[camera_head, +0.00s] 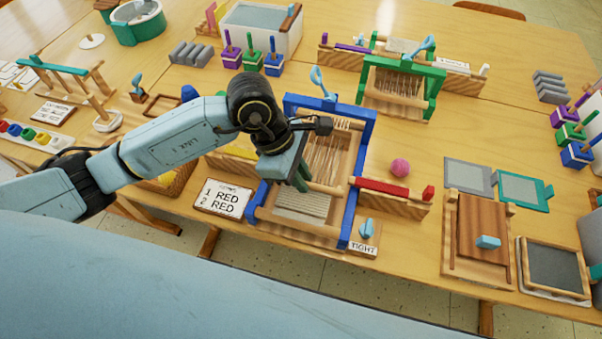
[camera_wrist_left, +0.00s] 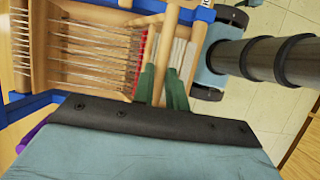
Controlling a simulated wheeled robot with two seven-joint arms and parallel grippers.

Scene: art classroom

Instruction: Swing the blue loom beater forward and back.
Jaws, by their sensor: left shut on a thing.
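The blue loom (camera_head: 356,170) stands on the near table, with pale warp threads (camera_head: 326,150) strung in a wooden frame and grey woven cloth (camera_head: 303,203) at its near end. The beater (camera_head: 328,188) shows as a wooden bar across the loom, partly hidden behind my gripper. My left gripper (camera_head: 301,180) reaches down over the loom from the left. In the left wrist view its green fingers (camera_wrist_left: 162,86) are shut on the beater's wooden bar (camera_wrist_left: 168,42), between the warp threads (camera_wrist_left: 95,45) and the cloth. My right gripper is not in view.
A red shuttle (camera_head: 382,188) on a wooden block and a pink ball (camera_head: 400,167) sit right of the loom. A "RED RED" card (camera_head: 223,199) lies to the left. A blue-handled "TIGHT" piece (camera_head: 366,230) is at the near right corner. A green loom (camera_head: 403,88) stands behind.

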